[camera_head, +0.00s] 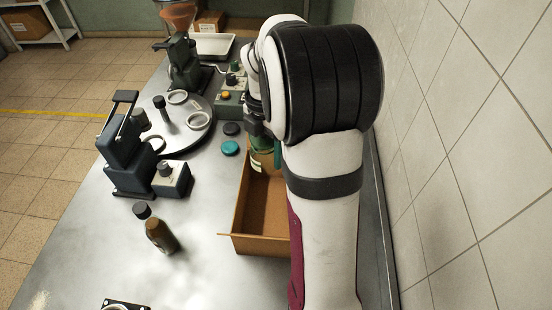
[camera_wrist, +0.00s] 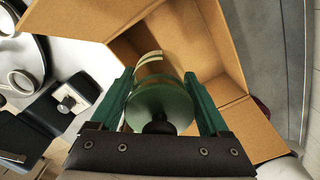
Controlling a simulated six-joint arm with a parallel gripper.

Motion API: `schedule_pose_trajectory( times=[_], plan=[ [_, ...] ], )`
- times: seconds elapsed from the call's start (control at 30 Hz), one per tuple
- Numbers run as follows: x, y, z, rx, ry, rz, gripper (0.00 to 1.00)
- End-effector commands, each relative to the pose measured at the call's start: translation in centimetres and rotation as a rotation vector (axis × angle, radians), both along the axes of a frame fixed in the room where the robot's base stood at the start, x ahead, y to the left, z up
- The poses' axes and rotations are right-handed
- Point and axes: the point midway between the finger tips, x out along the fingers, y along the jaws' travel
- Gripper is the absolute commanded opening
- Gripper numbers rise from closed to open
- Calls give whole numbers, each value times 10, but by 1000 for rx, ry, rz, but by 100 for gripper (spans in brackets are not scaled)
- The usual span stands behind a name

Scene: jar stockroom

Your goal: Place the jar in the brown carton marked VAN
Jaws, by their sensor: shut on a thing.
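The jar (camera_wrist: 158,70) is a clear greenish glass cylinder with a pale label band, and it lies between the two green fingers of my gripper (camera_wrist: 160,84) in the wrist view. My gripper is shut on it. The open brown carton (camera_wrist: 211,38) is beyond and around the jar in that view. In the head view, the carton (camera_head: 242,218) stands on the steel bench, and the jar (camera_head: 262,160) shows at its far end, partly hidden by my arm. I cannot tell whether the jar touches the carton floor. No VAN marking is readable.
A dark press (camera_head: 128,150) and a round turntable (camera_head: 185,135) are farther left. A tiled wall (camera_head: 450,150) borders the right.

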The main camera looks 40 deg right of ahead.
Motion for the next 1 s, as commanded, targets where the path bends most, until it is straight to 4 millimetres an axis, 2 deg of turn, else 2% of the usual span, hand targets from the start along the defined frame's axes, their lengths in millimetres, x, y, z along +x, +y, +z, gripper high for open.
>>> schedule_pose_trajectory(
  times=[0.1, 0.27, 0.4, 0.63, 0.73, 1.0],
  plan=[
    [-1, 1, -28, 2, 3, 0, 6],
    [0, 0, -59, 1, 2, 1, 6],
    [-1, 1, -97, 1, 4, 2, 6],
    [0, 1, -142, 1, 2, 1, 6],
    [0, 0, -154, 0, 0, 1, 6],
    [0, 0, -156, -1, -1, 1, 6]
  ],
)
